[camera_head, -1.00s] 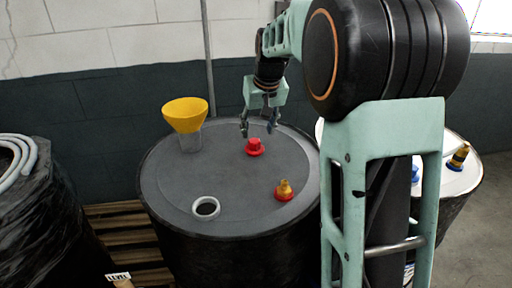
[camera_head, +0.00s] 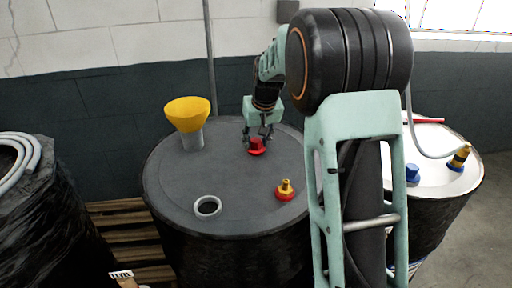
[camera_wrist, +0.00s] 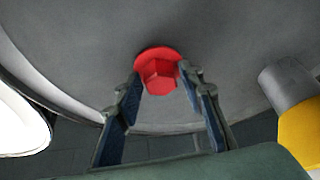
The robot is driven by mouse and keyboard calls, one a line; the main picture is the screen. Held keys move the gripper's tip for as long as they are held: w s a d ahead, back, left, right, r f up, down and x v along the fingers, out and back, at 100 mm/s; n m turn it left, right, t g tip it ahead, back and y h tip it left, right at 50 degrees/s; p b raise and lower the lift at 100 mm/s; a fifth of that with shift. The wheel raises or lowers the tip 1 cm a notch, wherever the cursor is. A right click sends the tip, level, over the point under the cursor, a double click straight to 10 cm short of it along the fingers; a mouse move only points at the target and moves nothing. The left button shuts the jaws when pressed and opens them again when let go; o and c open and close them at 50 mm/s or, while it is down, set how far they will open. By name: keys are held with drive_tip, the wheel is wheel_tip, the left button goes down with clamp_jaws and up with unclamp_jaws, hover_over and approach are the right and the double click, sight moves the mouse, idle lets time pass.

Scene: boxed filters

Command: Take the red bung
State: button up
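The red bung (camera_head: 257,147) sits upright on the dark grey drum lid (camera_head: 235,185), towards its far side. It has a round flange and a faceted top. In the wrist view the red bung (camera_wrist: 159,73) shows between and just beyond the fingertips. My gripper (camera_head: 258,137) is right above the bung, pointing down. In the wrist view my gripper (camera_wrist: 160,88) has its two fingers spread apart, one on each side of the bung's top. I cannot tell whether they touch it.
A yellow funnel (camera_head: 188,113) stands at the lid's left. A red bung with a brass fitting (camera_head: 285,190) and a white-rimmed opening (camera_head: 207,207) lie nearer. A white-topped drum (camera_head: 440,180) with a blue cap (camera_head: 412,173) stands to the right. A wrapped drum (camera_head: 45,220) is at left.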

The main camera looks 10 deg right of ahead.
drive_tip(key=c, duration=0.8)
drive_tip(key=shift+o, duration=0.2)
